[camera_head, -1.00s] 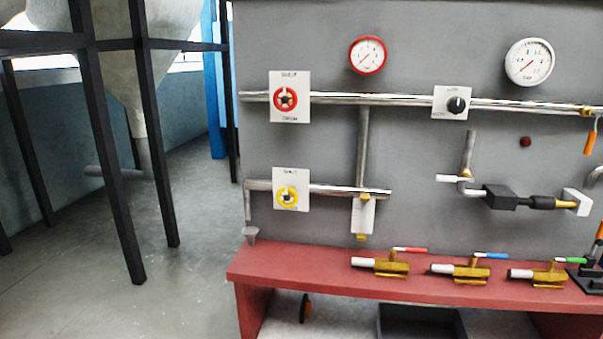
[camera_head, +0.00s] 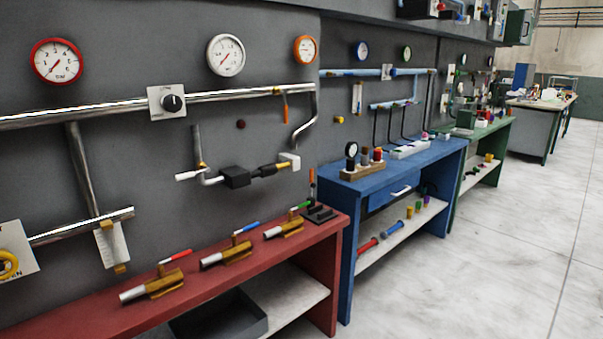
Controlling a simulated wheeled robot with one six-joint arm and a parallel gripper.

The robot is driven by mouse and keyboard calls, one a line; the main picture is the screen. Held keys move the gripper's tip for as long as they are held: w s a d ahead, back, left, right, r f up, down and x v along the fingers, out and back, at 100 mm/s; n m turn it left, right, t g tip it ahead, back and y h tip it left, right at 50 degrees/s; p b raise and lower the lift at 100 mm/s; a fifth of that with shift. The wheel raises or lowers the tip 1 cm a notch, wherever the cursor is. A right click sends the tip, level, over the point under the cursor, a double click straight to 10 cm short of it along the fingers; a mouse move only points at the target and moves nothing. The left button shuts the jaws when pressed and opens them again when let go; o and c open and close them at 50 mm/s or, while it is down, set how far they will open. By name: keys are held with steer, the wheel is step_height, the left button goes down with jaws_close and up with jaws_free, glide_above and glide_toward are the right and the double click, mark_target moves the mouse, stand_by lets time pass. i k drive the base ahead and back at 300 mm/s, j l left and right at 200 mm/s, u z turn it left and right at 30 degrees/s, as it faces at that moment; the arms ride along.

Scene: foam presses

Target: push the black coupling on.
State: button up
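A small black coupling (camera_head: 264,170) shows on the grey panel of the red bench. It sits in a line between a black block (camera_head: 235,177) on its left and a brass-coloured stub (camera_head: 283,165) on its right. The stub leads into a white block (camera_head: 291,160). A bent silver pipe with a white-ended lever (camera_head: 188,176) joins the black block from the left. At this size I cannot tell whether the coupling is fully seated on either side. My gripper is not in view.
The red bench (camera_head: 205,266) holds several brass valves with coloured levers and a black stand (camera_head: 320,214). A dark bin (camera_head: 222,318) is beneath it. A blue bench (camera_head: 395,165) and green bench (camera_head: 490,131) stand beyond. Pale floor at right is clear.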

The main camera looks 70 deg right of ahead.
mark_target(265, 171)
steer(key=z, duration=1.8)
